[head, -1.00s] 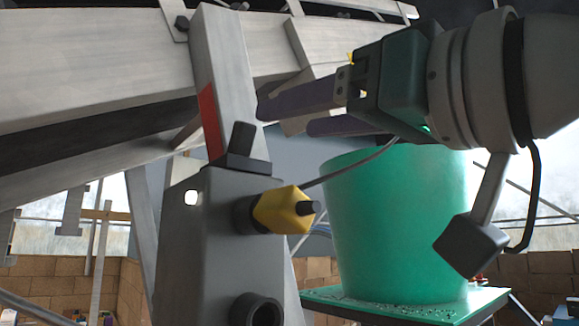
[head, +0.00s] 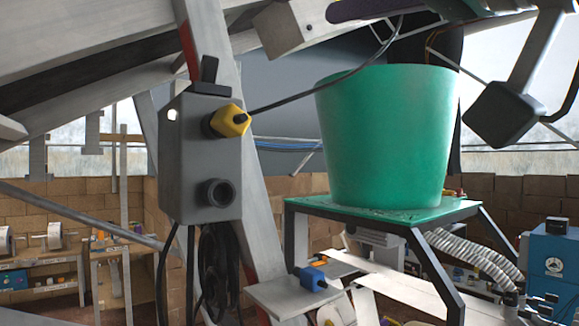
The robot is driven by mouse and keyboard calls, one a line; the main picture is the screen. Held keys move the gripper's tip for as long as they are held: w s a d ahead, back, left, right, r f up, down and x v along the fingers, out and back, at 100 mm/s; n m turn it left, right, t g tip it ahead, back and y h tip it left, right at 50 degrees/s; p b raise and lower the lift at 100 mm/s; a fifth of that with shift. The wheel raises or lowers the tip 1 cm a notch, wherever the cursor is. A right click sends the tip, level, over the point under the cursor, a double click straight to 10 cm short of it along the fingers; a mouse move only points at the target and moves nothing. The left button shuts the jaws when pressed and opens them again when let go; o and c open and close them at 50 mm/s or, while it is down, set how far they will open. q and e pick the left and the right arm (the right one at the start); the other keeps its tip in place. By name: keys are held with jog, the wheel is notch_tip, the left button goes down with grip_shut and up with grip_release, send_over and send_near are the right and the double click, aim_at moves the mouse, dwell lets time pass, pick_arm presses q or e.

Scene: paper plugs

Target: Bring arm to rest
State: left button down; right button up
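My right gripper (head: 375,9) shows only in part at the top edge of the head view. One dark purple finger is visible; the rest is cut off, so its opening is hidden. It is above and to the right of the yellow plug (head: 228,121), apart from it. The yellow plug sits at the upper socket of a grey box (head: 190,190) on a slanted beam, with a dark cable running up to the right. The lower round socket (head: 214,193) on the box looks empty. My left gripper is not in view.
A green bucket (head: 385,135) stands on a black-framed stand (head: 430,262). A blue plug (head: 310,278) is on a small grey ledge (head: 285,297) below the box. A corrugated hose (head: 470,255) and blue cabinet (head: 550,262) are at right. Large beams (head: 80,45) fill the upper left.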

jog(key=s+d+f+m+g+h, duration=0.1)
jog(key=d+f+m+g+h, duration=0.2)
jog(key=f, duration=1)
jog(key=s+d+f+m+g+h, duration=0.15)
jog(key=d+f+h, duration=0.3)
jog(key=f, duration=0.95)
jog(key=s+d+f+g+h, duration=0.2)
jog(key=s+d+f+g, duration=0.2)
jog(key=s+f, duration=0.4)
jog(key=s+d+f+g+h, duration=0.2)
jog(key=s+d+f+g, duration=0.15)
jog(key=s+f, duration=0.5)
pick_arm(q)
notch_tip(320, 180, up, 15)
jog(key=p, duration=1.4)
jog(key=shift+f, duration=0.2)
pick_arm(e)
notch_tip(320, 180, up, 14)
jog(key=s+g, duration=0.1)
jog(key=shift+s+d+r+m, duration=0.15)
jog(key=shift+s+m, duration=0.2)
jog(key=shift+h, duration=0.25)
